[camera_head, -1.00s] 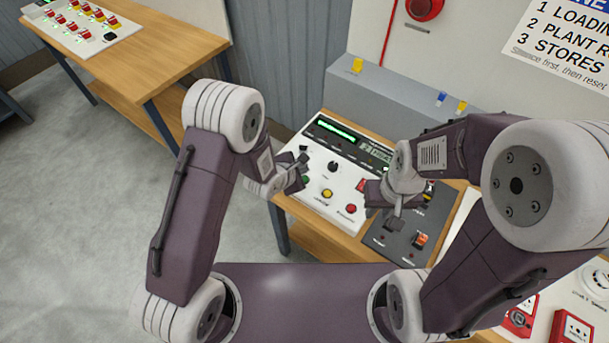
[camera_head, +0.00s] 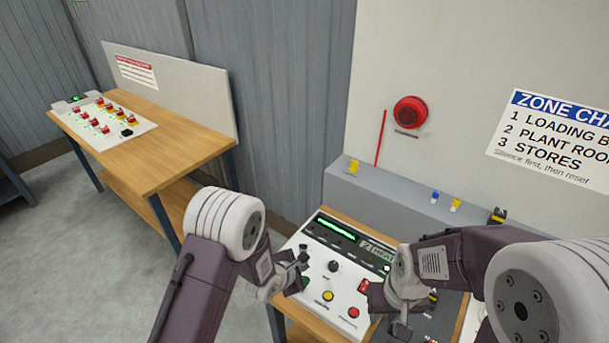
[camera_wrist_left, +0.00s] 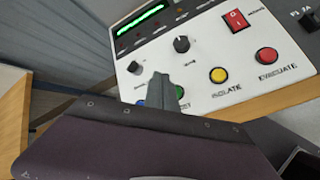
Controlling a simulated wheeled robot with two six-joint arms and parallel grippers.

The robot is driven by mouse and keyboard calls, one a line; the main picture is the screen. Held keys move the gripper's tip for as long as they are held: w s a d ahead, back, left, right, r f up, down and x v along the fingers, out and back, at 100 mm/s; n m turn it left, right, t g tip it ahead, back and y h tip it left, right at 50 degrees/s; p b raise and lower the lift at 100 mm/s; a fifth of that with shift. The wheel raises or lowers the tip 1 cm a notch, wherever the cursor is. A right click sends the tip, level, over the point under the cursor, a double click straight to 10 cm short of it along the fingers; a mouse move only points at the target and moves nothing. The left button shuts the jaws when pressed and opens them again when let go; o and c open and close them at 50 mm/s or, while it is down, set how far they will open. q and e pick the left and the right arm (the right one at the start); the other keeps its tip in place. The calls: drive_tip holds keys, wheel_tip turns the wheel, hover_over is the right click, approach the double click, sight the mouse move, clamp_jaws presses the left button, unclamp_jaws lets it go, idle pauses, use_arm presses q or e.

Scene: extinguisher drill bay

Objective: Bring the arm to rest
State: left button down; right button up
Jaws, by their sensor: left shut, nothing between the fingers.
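My left gripper (camera_head: 301,272) is over the left edge of the white control panel (camera_head: 318,258), shut and empty. In the left wrist view its closed fingers (camera_wrist_left: 166,88) stand in front of the panel, partly covering the green and blue buttons. The panel has a lit green display (camera_head: 336,228), a black knob (camera_head: 334,266), a yellow button (camera_head: 328,296), a red button (camera_head: 353,312) and a red rocker switch (camera_wrist_left: 236,20). My right gripper (camera_head: 388,312) is over the right part of the bench; its fingers are too unclear to judge.
A wooden table (camera_head: 170,130) with a white board of red switches (camera_head: 103,118) stands at the back left. A grey ledge (camera_head: 400,205) runs behind the panel, below a red alarm (camera_head: 409,112) and a zone chart (camera_head: 560,130). Grey floor (camera_head: 110,250) is open at left.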

use_arm(q)
drive_tip(key=w+a+r+n+t+y+b, duration=0.1)
drive_tip(key=w+a+r+t+y+b, duration=0.15)
drive_tip(key=w+a+r+b, duration=0.4)
drive_tip(key=s+a+r+m+g+y, duration=0.15)
drive_tip(key=s+a+m, duration=0.25)
drive_tip(key=s+a, duration=0.4)
drive_tip(key=s+a+f+m+g, duration=0.1)
drive_tip(key=s+m+g, duration=0.3)
drive_tip(key=s+m, duration=0.4)
drive_tip(key=s+a+f+m+g, duration=0.1)
drive_tip(key=s+f+m+g, duration=0.2)
drive_tip(key=s+m, duration=0.6)
drive_tip(key=shift+s+a+f+m+g+b, duration=0.3)
drive_tip(key=shift+a+f+m+g+b, duration=0.1)
drive_tip(key=shift+f, duration=0.45)
